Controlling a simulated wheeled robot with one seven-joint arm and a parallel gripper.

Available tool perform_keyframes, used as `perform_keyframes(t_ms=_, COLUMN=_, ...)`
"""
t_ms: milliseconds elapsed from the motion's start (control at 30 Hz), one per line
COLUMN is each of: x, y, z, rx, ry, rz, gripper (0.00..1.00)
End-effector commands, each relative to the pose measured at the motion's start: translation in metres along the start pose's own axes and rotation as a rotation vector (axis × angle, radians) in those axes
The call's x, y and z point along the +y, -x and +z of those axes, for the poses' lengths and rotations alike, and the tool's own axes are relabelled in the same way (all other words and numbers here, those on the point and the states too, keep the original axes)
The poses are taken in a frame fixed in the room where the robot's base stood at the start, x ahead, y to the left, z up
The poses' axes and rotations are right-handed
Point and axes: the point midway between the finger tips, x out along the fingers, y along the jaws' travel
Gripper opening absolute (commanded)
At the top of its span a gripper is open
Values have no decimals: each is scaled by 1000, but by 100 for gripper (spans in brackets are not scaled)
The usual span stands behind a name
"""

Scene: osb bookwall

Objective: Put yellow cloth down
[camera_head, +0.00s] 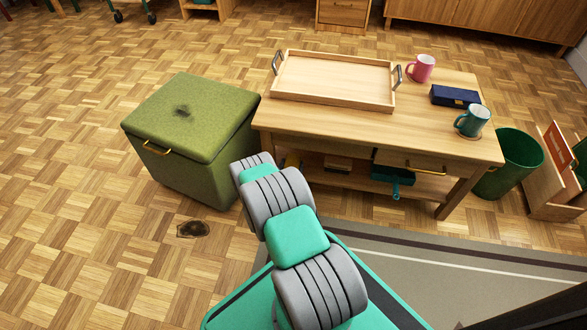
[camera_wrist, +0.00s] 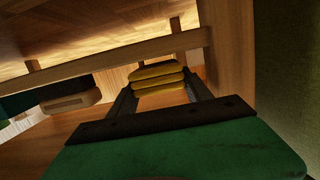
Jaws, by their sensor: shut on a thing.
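The yellow cloth (camera_wrist: 158,77) is folded into a thick stack. In the wrist view my gripper (camera_wrist: 160,88) is shut on it, with one dark finger on each side. The cloth is beneath the wooden table (camera_head: 432,142), near a leg and over the orange-brown lower shelf (camera_wrist: 130,130). I cannot tell whether the cloth touches the shelf.
A green storage ottoman (camera_head: 190,115) stands close left of the table. The shelf also holds a brown box (camera_head: 338,164) and a teal object (camera_head: 396,180). On top are a wooden tray (camera_head: 335,104), a pink mug (camera_head: 421,69), a blue box (camera_head: 455,96) and a teal mug (camera_head: 472,121).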

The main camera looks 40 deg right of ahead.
Motion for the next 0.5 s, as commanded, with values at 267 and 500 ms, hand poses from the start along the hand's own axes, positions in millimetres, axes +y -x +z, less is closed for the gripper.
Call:
perform_keyframes(t_ms=267, x=7, y=-5, z=8, rx=3, ry=-5, rz=13, gripper=12)
perform_keyframes(t_ms=500, x=5, y=-5, z=8, rx=3, ry=-4, rz=10, gripper=75)
